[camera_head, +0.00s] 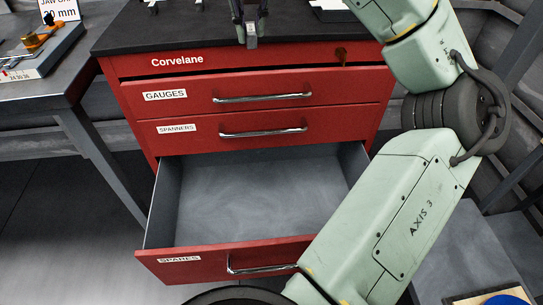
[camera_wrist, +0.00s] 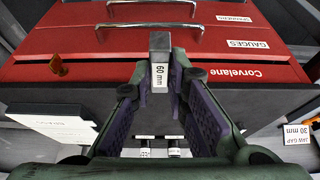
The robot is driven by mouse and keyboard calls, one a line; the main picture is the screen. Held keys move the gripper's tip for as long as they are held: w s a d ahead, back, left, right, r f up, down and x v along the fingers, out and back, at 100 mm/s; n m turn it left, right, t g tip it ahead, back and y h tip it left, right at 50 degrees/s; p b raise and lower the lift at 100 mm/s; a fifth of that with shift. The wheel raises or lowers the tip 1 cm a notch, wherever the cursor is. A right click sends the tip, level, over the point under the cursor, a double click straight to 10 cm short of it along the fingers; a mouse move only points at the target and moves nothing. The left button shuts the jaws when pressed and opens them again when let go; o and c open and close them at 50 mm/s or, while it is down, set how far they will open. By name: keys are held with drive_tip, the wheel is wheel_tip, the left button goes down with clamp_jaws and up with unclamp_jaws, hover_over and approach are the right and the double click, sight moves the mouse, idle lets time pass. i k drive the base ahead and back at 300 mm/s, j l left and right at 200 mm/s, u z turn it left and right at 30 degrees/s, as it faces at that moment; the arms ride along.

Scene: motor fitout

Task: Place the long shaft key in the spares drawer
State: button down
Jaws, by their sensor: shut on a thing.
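My gripper (camera_wrist: 160,85) is shut on a grey metal bar, the shaft key (camera_wrist: 159,42), whose white label reads 60 mm. The key sticks out past the fingertips in the wrist view. In the head view my gripper (camera_head: 250,28) hangs above the front edge of the red Corvelane cabinet's black top. The spares drawer (camera_head: 260,195) is the lowest one, pulled well out. Its grey inside looks empty, and its right front corner is hidden behind my arm. The drawer lies below and in front of my gripper.
The gauges drawer (camera_head: 180,95) and spanners drawer (camera_head: 185,127) above are shut, with chrome handles. A brown knob (camera_head: 341,54) sits on the cabinet's upper front. A bench (camera_head: 85,75) with a jaw gap sign (camera_head: 58,10) stands left. Small pieces (camera_wrist: 145,150) lie on the cabinet top.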

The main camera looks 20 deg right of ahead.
sight(260, 232)
drive_tip(key=k+j, duration=0.15)
drive_tip(key=k, duration=0.3)
drive_tip(key=k+j, duration=0.1)
drive_tip(key=k, duration=0.35)
